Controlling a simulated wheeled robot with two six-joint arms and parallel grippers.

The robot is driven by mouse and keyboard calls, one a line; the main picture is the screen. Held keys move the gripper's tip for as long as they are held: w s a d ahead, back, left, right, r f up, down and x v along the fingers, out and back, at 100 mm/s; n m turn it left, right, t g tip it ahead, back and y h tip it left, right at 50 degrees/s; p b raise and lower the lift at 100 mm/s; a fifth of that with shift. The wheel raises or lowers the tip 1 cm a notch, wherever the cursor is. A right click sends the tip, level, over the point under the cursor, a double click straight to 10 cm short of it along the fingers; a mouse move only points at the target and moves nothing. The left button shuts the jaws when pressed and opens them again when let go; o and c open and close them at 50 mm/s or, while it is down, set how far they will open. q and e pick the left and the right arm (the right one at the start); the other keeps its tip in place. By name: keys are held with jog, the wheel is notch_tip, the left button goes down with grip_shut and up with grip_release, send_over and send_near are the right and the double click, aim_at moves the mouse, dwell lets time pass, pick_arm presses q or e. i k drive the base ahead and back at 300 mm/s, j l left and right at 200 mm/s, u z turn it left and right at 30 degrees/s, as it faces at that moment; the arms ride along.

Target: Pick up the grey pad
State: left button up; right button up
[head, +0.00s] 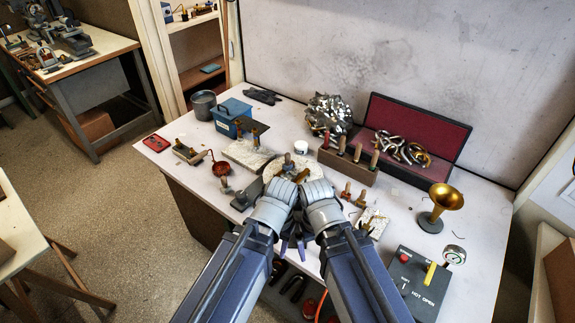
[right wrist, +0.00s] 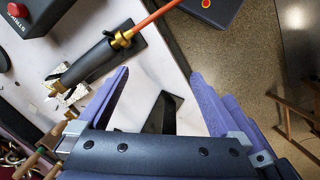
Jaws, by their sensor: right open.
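I cannot tell for certain which thing is the grey pad. A light grey mottled slab (head: 243,155) lies left of the table's middle with wood-handled tools on it. A darker grey block (head: 246,191) sits nearer the front edge, beside my left arm. My left gripper (head: 284,246) and right gripper (head: 302,246) are close together low over the front of the table, partly hidden by my own wrists. In the right wrist view my right gripper (right wrist: 159,74) has its purple fingers wide apart. A dark flat shape (right wrist: 158,115) shows between them, and I cannot tell what it is.
A black torch (right wrist: 92,68) with an orange hose lies beside the right gripper. Wooden-handled tools stand in a block (head: 347,168) behind. A brass horn bell (head: 442,202) stands at right, near a dark control box (head: 418,280). A blue box (head: 231,117) stands at the back left.

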aim_at(289, 165)
jog(key=i+j, duration=0.1)
jog(key=j, duration=0.5)
jog(key=i+j, duration=0.1)
jog(key=j, duration=0.55)
jog(key=i+j+z, duration=0.1)
jog(key=j, duration=1.15)
jog(key=i+z, duration=0.1)
jog(key=z, duration=1.45)
